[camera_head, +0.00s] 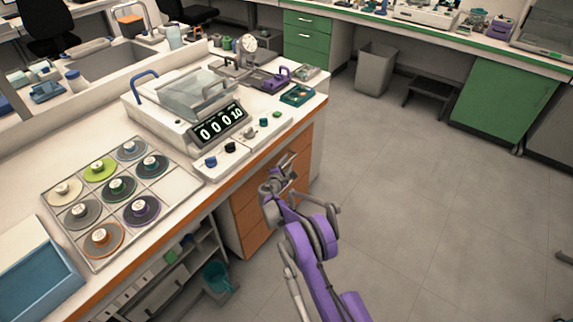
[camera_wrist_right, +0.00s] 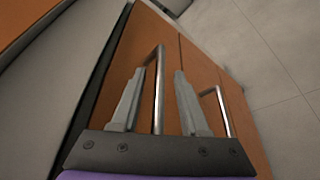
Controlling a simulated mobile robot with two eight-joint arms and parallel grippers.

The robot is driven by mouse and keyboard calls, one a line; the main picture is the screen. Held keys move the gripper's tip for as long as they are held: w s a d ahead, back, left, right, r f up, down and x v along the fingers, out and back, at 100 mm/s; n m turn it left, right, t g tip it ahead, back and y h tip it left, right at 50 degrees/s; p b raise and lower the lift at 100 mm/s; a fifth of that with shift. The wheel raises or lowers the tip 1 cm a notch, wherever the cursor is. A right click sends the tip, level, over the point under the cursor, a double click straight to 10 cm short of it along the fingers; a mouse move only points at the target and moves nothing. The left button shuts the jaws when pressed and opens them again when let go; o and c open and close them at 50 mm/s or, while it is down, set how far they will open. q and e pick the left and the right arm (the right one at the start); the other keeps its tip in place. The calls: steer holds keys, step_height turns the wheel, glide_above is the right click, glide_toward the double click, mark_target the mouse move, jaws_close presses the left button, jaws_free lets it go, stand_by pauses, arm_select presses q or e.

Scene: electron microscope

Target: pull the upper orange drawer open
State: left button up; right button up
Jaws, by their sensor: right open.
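The upper orange drawer (camera_head: 243,198) is the top front of the cabinet under the bench and looks closed. In the right wrist view, this drawer (camera_wrist_right: 128,52) is the left one of the tilted fronts. Its metal bar handle (camera_wrist_right: 159,108) lies between the two fingers of my right gripper (camera_wrist_right: 159,72). The fingers are open, one on each side of the bar, with visible gaps. In the head view my right gripper (camera_head: 280,180) is in front of the drawers and hides part of them. My left gripper is not in view.
The handle of the drawer below (camera_wrist_right: 224,110) is close to the right finger. The bench's orange edge (camera_head: 208,203) overhangs above. An open shelf (camera_head: 190,270) with a teal bin (camera_head: 217,277) stands left of the cabinet. The floor (camera_head: 410,210) to the right is clear.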

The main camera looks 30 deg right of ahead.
jaws_close()
stand_by(1.4)
